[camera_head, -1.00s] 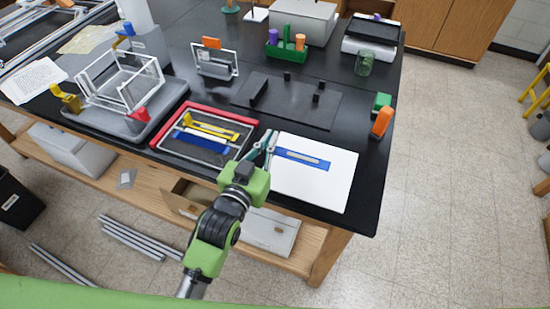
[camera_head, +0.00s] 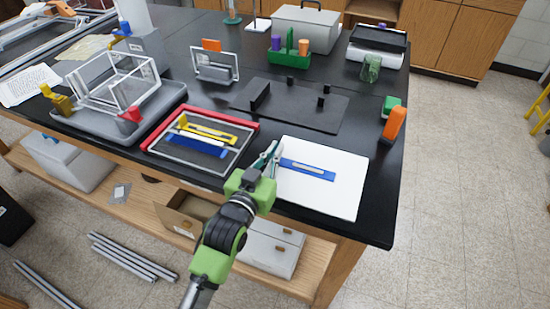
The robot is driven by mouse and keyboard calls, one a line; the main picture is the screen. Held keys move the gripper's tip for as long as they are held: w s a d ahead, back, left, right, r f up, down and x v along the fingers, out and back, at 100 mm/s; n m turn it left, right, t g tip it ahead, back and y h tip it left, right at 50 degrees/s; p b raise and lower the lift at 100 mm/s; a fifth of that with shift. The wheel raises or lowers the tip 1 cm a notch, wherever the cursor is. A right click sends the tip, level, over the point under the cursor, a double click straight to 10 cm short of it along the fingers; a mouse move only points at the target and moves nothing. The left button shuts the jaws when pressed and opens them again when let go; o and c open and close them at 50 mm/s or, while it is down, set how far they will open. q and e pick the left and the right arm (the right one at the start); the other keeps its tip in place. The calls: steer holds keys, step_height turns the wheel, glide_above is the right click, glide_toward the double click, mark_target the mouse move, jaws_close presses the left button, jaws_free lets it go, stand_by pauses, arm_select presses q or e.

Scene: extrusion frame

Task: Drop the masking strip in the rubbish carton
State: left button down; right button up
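A flat blue strip with a pale inner band (camera_head: 320,171), which looks like the masking strip, lies on a white sheet (camera_head: 345,195) near the table's front edge. My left gripper (camera_head: 269,154) is at the sheet's left edge, just left of the strip's near end. Its two teal fingers look apart, with nothing seen between them. An open brown carton (camera_head: 178,221) sits on the shelf below the table, partly hidden by my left arm; I cannot tell for sure that it is the rubbish carton. My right gripper is out of view.
Left of the gripper is a red-edged tray (camera_head: 153,134) with yellow and blue pieces. A dark plate with black blocks (camera_head: 300,108) lies behind the sheet. Orange and green clamps (camera_head: 393,126) stand at the right edge.

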arm_select(q)
steer(key=shift+r, duration=0.15)
steer(key=shift+f, duration=0.2)
steer(key=c, duration=2.3)
jaws_free()
